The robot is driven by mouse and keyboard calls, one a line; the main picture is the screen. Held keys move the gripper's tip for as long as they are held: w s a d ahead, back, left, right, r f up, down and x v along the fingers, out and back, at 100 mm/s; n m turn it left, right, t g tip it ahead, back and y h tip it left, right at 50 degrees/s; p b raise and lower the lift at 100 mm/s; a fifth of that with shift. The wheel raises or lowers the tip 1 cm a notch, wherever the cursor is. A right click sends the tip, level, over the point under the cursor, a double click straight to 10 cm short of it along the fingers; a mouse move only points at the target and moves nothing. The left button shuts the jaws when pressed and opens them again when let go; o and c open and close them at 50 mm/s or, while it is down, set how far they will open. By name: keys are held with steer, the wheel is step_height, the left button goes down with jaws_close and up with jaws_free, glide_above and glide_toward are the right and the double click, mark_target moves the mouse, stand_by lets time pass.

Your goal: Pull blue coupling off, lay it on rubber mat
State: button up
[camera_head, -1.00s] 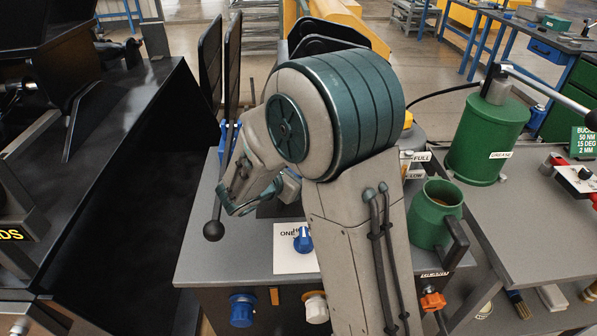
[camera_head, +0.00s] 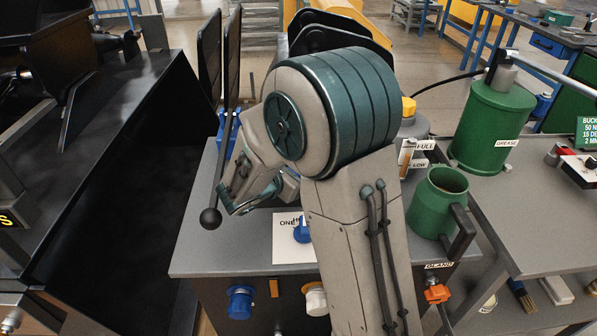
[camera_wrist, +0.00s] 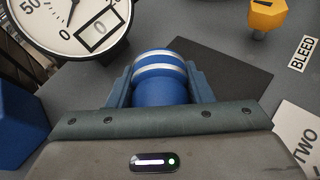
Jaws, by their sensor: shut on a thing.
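In the wrist view my gripper (camera_wrist: 153,98) is shut on the blue coupling (camera_wrist: 160,90), a blue cylinder with white bands. A flat dark sheet (camera_wrist: 235,72), which looks like the rubber mat, lies on the grey top beyond and to the right of it. I cannot tell whether the coupling touches the sheet. Another blue fitting (camera_head: 302,233) shows beside my arm on the white card marked ONE (camera_head: 287,250).
A dial gauge (camera_wrist: 72,22) and a yellow knob (camera_wrist: 268,15) stand near the gripper. A black ball-ended lever (camera_head: 210,218) rises left of my arm. A green jug (camera_head: 432,207) stands right. Blue (camera_head: 240,302) and white (camera_head: 315,299) fittings project from the bench front.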

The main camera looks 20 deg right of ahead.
steer(key=shift+f+b, duration=0.45)
steer(key=shift+f, duration=0.15)
steer(key=o, duration=1.2)
steer(key=shift+c, duration=0.2)
steer(key=shift+s, duration=0.1)
step_height(320, 180, up, 5)
steer(key=shift+r+p, duration=0.1)
steer(key=shift+p, duration=0.55)
steer(key=s+d+r, duration=0.6)
steer(key=d, duration=0.3)
steer(key=shift+d+p, duration=0.35)
steer(key=shift+p, duration=0.05)
